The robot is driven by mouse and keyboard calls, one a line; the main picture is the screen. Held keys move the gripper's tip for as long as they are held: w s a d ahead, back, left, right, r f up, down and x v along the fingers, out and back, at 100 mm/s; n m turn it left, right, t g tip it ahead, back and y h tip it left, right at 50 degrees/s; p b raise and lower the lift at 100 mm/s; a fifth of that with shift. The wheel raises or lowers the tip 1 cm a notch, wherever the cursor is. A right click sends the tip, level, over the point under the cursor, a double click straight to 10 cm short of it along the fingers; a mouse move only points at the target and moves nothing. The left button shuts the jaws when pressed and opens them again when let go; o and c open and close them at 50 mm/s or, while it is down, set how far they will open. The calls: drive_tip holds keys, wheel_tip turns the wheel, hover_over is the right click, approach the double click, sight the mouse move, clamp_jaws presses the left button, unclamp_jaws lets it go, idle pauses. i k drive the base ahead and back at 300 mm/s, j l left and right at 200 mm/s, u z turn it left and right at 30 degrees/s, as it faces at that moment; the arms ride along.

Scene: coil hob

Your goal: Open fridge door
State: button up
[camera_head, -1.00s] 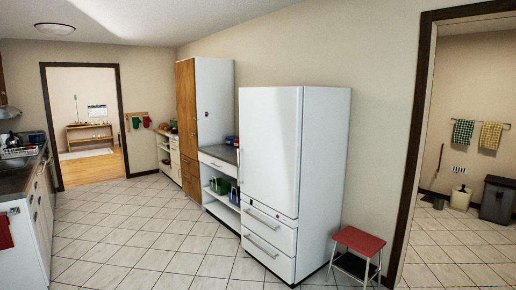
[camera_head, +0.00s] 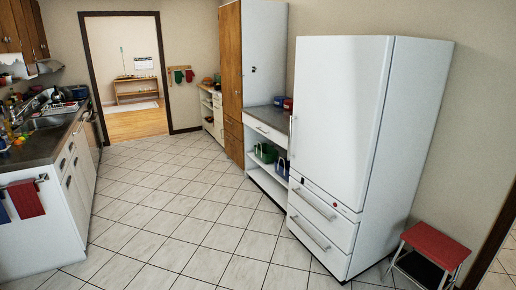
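The white fridge (camera_head: 345,150) stands against the right wall. Its tall upper door (camera_head: 338,120) is shut, with a slim vertical handle (camera_head: 292,135) at the door's left edge. Two drawers with bar handles sit below the door, and both are shut. My gripper is not in view, so where it is relative to the fridge cannot be seen.
A red-topped step stool (camera_head: 435,246) stands right of the fridge. A low counter (camera_head: 268,122) and tall cabinet (camera_head: 252,70) adjoin it on the left. The sink counter (camera_head: 50,140) runs along the left. The tiled floor (camera_head: 180,215) between is clear.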

sight(340, 82)
drive_tip(key=i+u, duration=0.15)
drive_tip(key=i, duration=0.4)
drive_tip(key=i+l+u, duration=0.15)
drive_tip(key=i, duration=0.4)
drive_tip(key=i+l+u, duration=0.15)
drive_tip(key=i, duration=0.4)
drive_tip(key=i+l+u, duration=0.3)
drive_tip(key=i+u, duration=0.15)
drive_tip(key=i+l+u, duration=0.75)
drive_tip(key=l+u, duration=0.15)
drive_tip(key=i+l, duration=0.1)
drive_tip(key=l, duration=0.2)
drive_tip(key=i+l, duration=0.1)
drive_tip(key=l, duration=0.15)
drive_tip(key=i+l, duration=0.1)
drive_tip(key=l, duration=0.2)
